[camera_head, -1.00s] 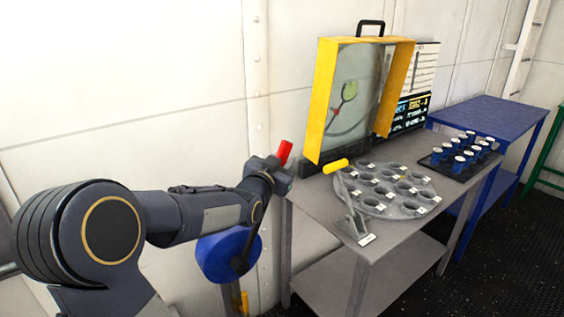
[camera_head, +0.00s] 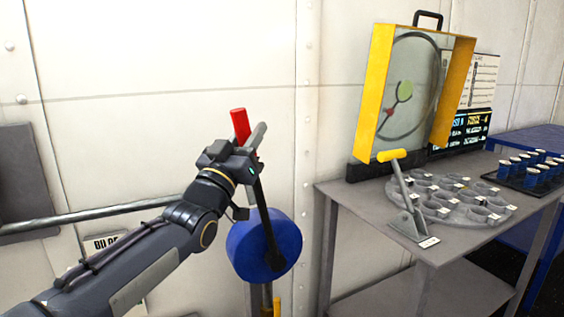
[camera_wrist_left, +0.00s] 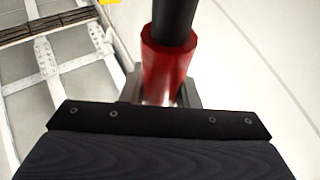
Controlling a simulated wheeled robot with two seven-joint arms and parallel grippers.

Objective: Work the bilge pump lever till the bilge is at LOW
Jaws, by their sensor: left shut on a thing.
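The bilge pump is a blue drum (camera_head: 262,247) low against the wall, with a dark lever (camera_head: 261,205) rising from it to a red grip (camera_head: 240,124). The lever leans to the left of the drum in the head view. My left gripper (camera_head: 236,158) is shut on the red grip, whose top shows above the jaws. In the left wrist view, the red grip (camera_wrist_left: 168,68) stands between the jaws. A partly hidden sign (camera_head: 102,242) is behind my left arm; I cannot read a bilge level. My right gripper is not in view.
A grey table (camera_head: 345,205) at right bears a yellow-framed case (camera_head: 376,90), a yellow-handled lever (camera_head: 402,185), a round tray with holes (camera_head: 440,207) and several blue cups (camera_head: 535,168). A pipe (camera_head: 90,215) runs along the wall at left.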

